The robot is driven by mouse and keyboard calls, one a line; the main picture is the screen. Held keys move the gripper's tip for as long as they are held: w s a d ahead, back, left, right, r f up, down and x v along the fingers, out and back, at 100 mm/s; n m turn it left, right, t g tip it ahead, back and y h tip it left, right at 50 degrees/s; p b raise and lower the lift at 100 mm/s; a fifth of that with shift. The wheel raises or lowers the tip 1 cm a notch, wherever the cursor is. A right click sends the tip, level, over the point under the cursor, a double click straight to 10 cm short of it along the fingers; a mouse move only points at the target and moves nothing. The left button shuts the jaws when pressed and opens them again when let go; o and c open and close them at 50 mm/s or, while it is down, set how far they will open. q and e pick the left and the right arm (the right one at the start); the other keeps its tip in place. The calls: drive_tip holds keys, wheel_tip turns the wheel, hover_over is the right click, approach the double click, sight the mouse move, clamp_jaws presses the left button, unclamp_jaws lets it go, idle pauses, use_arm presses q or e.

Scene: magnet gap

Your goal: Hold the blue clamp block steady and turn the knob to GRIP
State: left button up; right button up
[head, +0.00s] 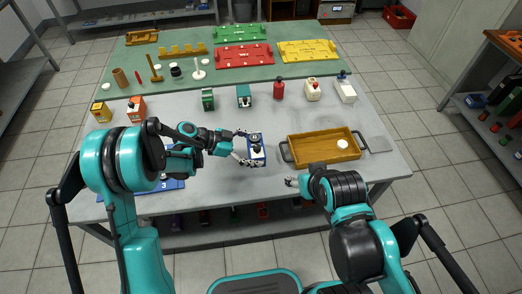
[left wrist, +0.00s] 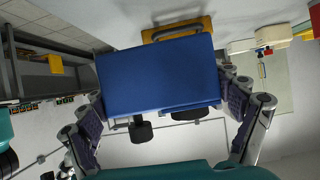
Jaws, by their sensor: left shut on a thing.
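The blue clamp block (head: 258,160) stands near the middle of the grey table, with dark parts and a pale face on top. It fills the middle of the left wrist view (left wrist: 158,75), where a black knob-like part (left wrist: 141,132) sticks out from one side. My left gripper (head: 244,148) is shut on the block, with a finger on each side of it; both fingers also show in the left wrist view (left wrist: 165,105). My right gripper (head: 290,181) is apart from the block, near the table's front edge, too small to tell open or shut. The knob's setting is not readable.
A wooden tray (head: 300,158) with a white round thing lies right of the block. A blue plate (head: 172,184) marked 3 lies left, partly behind my arm.

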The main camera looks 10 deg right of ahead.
use_arm(q)
drive_tip(key=b, duration=0.5)
hover_over(236, 161)
drive_tip(key=d, duration=0.2)
drive_tip(key=f, duration=0.4)
drive_tip(key=s+f, duration=0.1)
drive_tip(key=f, duration=0.1)
drive_tip(key=shift+a, duration=0.2)
drive_tip(key=shift+w+a+f, duration=0.55)
drive_tip(key=shift+a+f, duration=0.3)
drive_tip(key=shift+a, duration=0.05)
drive_tip(key=shift+f, duration=0.35)
